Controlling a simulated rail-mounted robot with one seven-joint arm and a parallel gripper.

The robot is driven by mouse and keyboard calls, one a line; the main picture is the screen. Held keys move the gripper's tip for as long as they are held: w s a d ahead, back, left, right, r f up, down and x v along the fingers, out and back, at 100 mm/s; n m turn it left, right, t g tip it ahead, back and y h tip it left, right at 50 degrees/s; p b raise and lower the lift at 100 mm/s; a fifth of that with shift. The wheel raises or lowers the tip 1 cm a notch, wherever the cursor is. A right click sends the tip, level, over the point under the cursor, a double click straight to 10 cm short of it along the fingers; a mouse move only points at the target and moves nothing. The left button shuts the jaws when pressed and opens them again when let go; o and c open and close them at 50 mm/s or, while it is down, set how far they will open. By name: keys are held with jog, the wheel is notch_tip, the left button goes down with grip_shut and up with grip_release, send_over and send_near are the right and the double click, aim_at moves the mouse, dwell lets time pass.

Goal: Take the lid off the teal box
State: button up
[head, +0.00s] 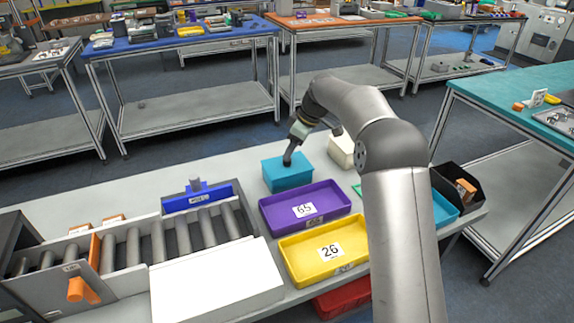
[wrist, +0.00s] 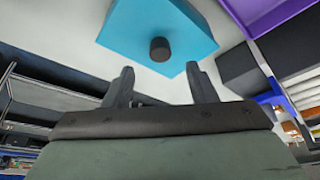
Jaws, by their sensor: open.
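The teal box (head: 288,177) stands on the grey table behind the purple tray, with its flat teal lid on. In the wrist view the lid (wrist: 150,22) fills the top middle, and its dark round knob (wrist: 160,49) shows between and beyond my fingertips. My gripper (head: 287,160) is over the lid in the head view, pointing down. In the wrist view my gripper (wrist: 160,75) is open, with its fingers on either side of the knob's line. The head view hides the knob behind my gripper, so contact cannot be told there.
A purple tray (head: 275,217) marked 65 and a yellow tray (head: 300,272) marked 26 stand in front of the box. A cream container (head: 340,152) is close on its right. A blue device (head: 198,200) and roller conveyor are on the left. Bare table lies behind the box.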

aim_at(287, 162)
jog(key=x, duration=0.4)
jog(key=shift+f, duration=0.4)
jog(key=c, duration=1.1)
jog(key=shift+r, duration=0.15)
